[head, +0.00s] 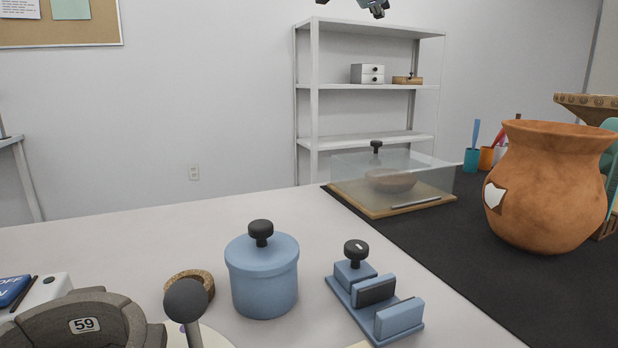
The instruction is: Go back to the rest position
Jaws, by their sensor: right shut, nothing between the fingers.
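My right gripper (376,9) shows only in part at the top edge of the head view, high above the table and in front of the wall. It is shut with nothing in it, well away from every object. My left gripper is not in view. A terracotta pot (545,190) with a white patch on its left side stands upright on the black mat (455,262) at the right. A grey curved piece (60,322) with a label "59" is at the lower left, cut off by the frame.
A blue lidded jar (262,278), a blue clamp-like block (375,305), a cork ring (190,280) and a round-headed grey tool (186,302) crowd the front. A clear case (392,180) with a brown bowl stands behind. White shelves (318,100) stand against the wall. The table's left middle is clear.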

